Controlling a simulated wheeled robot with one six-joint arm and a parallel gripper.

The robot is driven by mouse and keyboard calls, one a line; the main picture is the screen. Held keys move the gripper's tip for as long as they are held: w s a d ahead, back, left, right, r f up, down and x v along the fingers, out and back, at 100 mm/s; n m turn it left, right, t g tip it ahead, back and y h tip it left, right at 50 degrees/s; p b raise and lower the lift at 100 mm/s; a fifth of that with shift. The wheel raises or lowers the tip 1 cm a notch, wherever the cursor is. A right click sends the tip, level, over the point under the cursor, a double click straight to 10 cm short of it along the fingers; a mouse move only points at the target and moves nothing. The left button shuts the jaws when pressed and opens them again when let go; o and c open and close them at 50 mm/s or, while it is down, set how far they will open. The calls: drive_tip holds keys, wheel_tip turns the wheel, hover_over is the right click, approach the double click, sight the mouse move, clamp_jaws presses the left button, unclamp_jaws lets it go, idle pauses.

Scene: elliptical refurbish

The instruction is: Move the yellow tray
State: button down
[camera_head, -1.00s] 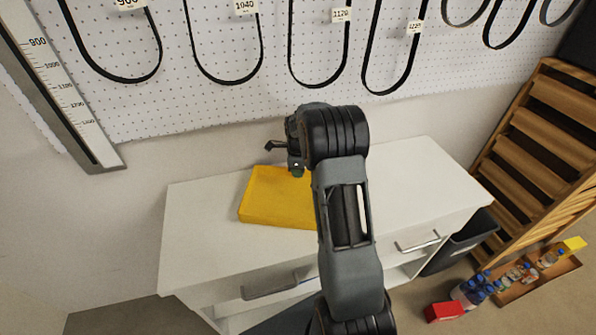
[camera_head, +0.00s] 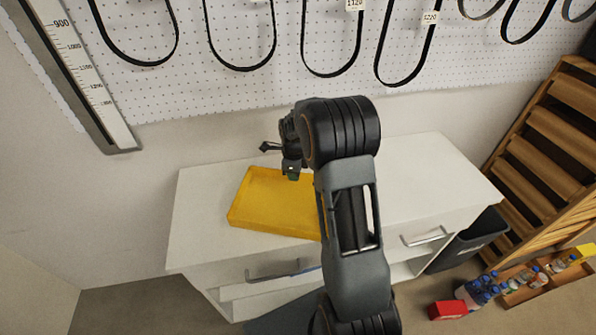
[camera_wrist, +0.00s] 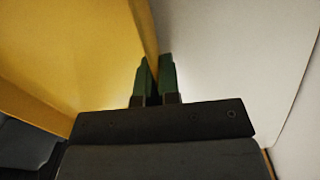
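The yellow tray (camera_head: 268,205) is over the left half of the white cabinet top in the head view. My arm hides its right end. My gripper (camera_head: 292,175) is at the tray's far edge, with its green fingertips pointing down. In the wrist view the green fingers (camera_wrist: 156,75) are close together, with the thin yellow wall of the tray (camera_wrist: 75,50) running down between them. They look shut on this wall. I cannot tell whether the tray rests on the cabinet or hangs just above it.
The white cabinet top (camera_head: 420,170) is clear on the right. A pegboard with hanging belts (camera_head: 240,60) is behind it. A dark bin (camera_head: 470,240), wooden crates (camera_head: 545,140), a box of bottles (camera_head: 535,285) and a red box (camera_head: 447,310) are at the right.

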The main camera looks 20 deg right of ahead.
drive_tip(key=shift+s+a, duration=0.3)
drive_tip(key=shift+a, duration=0.2)
drive_tip(key=c, duration=1.8)
unclamp_jaws()
drive_tip(key=o, duration=0.6)
drive_tip(key=shift+c, duration=0.2)
drive_tip(key=shift+r, duration=0.1)
wheel_tip(320, 180, up, 14)
drive_tip(key=shift+f, duration=0.2)
